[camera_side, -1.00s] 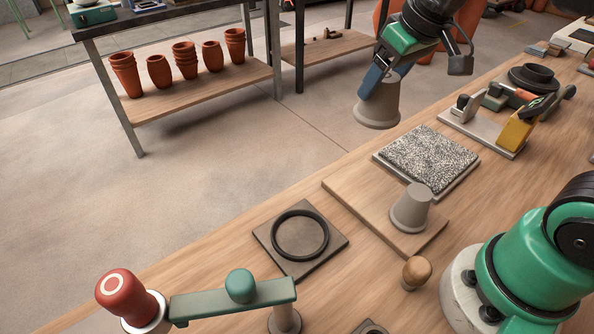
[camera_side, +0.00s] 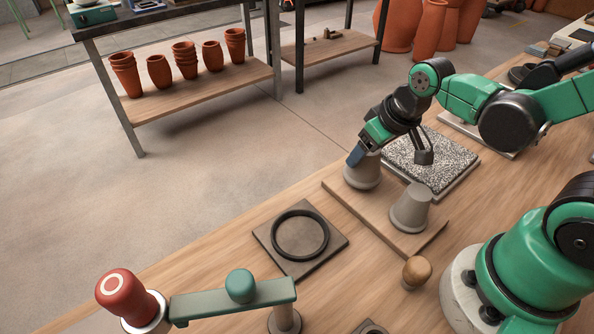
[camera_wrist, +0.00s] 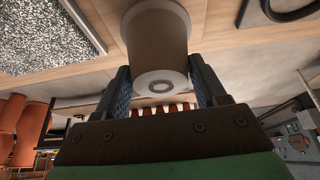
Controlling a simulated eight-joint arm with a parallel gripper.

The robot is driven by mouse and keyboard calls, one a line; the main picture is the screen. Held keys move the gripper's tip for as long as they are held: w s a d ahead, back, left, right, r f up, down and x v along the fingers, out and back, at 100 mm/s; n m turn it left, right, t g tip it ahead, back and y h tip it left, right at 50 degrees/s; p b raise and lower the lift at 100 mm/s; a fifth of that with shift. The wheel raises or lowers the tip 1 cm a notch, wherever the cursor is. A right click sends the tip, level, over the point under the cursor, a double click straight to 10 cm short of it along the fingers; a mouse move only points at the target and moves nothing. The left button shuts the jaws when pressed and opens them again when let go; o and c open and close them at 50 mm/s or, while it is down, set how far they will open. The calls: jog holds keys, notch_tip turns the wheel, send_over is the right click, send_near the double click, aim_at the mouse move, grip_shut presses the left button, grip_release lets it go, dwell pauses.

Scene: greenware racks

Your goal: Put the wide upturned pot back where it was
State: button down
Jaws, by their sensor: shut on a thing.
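The wide upturned pot (camera_side: 362,174) is grey, rim down, and over the far end of the wooden board (camera_side: 390,238). I cannot tell whether its rim touches the board. My gripper (camera_side: 364,155) is shut on its narrow upper end. In the wrist view the pot (camera_wrist: 157,42) sits between the two blue fingers of my gripper (camera_wrist: 160,82), its base with a ring mark facing the camera.
The speckled slab (camera_side: 440,165) lies behind the board. A dark plate with a black ring (camera_side: 300,262) lies left of the board. A wooden knob (camera_side: 417,271) stands in front. A red knob (camera_side: 118,287) and green lever (camera_side: 220,300) are at front left.

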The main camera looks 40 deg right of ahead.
jog(key=shift+f, duration=0.6)
jog(key=shift+c, duration=0.3)
grip_release()
jog(key=shift+f, duration=0.1)
jog(key=shift+v, duration=6)
jog(key=shift+w+a+f+t, duration=0.25)
jog(key=shift+w+f+t, duration=0.2)
jog(key=shift+w, duration=0.15)
jog(key=shift+w+a+f+t, duration=0.25)
jog(key=shift+w+f+t, duration=0.15)
jog(key=shift+w, duration=0.25)
jog(key=shift+w+a+f+t, duration=0.25)
jog(key=shift+w+f+t, duration=0.2)
jog(key=shift+w, duration=0.15)
